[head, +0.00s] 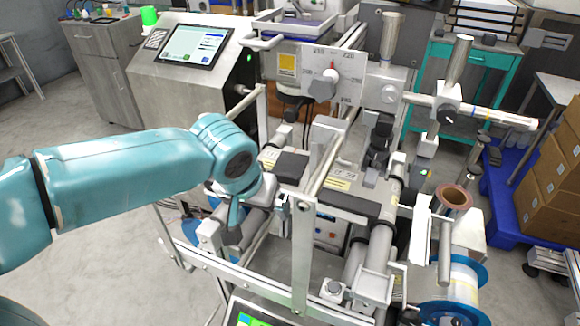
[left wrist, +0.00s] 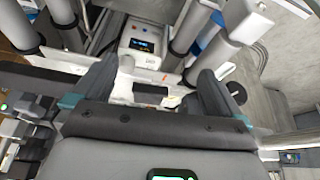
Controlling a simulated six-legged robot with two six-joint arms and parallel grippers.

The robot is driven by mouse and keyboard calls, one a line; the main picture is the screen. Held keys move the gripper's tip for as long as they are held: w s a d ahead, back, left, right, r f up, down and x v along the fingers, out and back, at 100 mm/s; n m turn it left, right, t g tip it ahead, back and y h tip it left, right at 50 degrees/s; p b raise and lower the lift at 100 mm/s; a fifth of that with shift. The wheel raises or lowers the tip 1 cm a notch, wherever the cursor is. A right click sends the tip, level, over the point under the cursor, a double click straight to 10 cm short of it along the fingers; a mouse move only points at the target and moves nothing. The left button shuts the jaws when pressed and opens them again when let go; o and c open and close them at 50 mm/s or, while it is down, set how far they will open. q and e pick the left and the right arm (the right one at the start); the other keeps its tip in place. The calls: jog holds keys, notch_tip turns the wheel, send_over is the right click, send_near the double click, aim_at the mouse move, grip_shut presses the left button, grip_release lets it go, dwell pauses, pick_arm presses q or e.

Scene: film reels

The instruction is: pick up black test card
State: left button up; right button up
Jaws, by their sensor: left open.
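I cannot pick out the black test card for certain. A flat black piece (head: 291,166) lies on the machine just right of my left wrist in the head view, and I cannot tell if it is the card. My left gripper (head: 238,212) points down into the machine frame, partly hidden by its own wrist. In the left wrist view the two dark fingers of this gripper (left wrist: 153,90) stand wide apart, with nothing seen held between them. My right gripper is in neither view.
The film machine (head: 300,250) with rails and rollers crowds the space around my left gripper. A console with a screen (head: 195,45) stands behind. A blue reel (head: 465,280) is at lower right, cardboard boxes (head: 555,165) at far right. Open floor (head: 100,265) lies at left.

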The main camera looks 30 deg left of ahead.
pick_arm(q)
jog(key=p, duration=0.2)
send_near(282, 182)
jog(key=s+f, duration=0.1)
jog(key=f, duration=0.1)
jog(key=shift+w, duration=0.5)
jog(key=x, duration=0.2)
jog(key=w+x, duration=0.1)
jog(key=x, duration=0.2)
jog(key=shift+w, duration=0.1)
jog(key=c, duration=0.9)
